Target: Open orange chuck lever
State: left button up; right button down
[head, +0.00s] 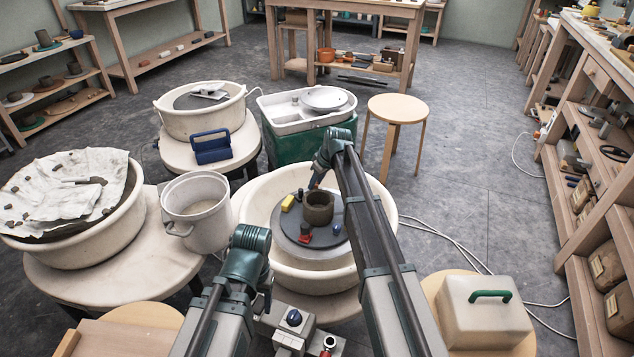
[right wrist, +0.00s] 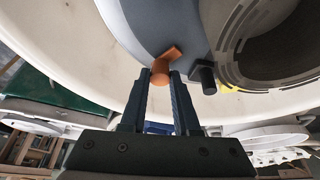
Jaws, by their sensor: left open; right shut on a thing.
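The orange chuck lever (right wrist: 162,72) is a short rounded knob with a flat tab, at the rim of the grey wheel head (head: 283,222). My right gripper (right wrist: 160,80) is shut on its knob, one dark finger on each side. In the head view my right gripper (head: 314,183) reaches down at the back of the wheel head, and I cannot make out the orange lever there. A brown hollow clay cylinder (head: 318,208) stands upright on the wheel head. My left gripper (head: 267,300) is low at the front, open, mostly hidden by my own arm.
Yellow (head: 288,203), red (head: 305,236) and blue (head: 336,229) pieces sit around the cylinder. The cream basin (head: 385,210) surrounds the wheel head. A white bucket (head: 196,205) stands left of it. A control box (head: 292,322) is in front. A cream case (head: 485,310) is right.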

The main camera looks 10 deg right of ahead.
jog(key=c, duration=0.6)
grip_release()
jog(key=shift+c, duration=0.2)
jog(key=shift+r, duration=0.1)
jog(key=p+v, duration=1.2)
jog(key=v, duration=0.1)
jog(key=shift+r+p, duration=0.25)
jog(key=shift+p, duration=0.15)
jog(key=shift+s, duration=0.1)
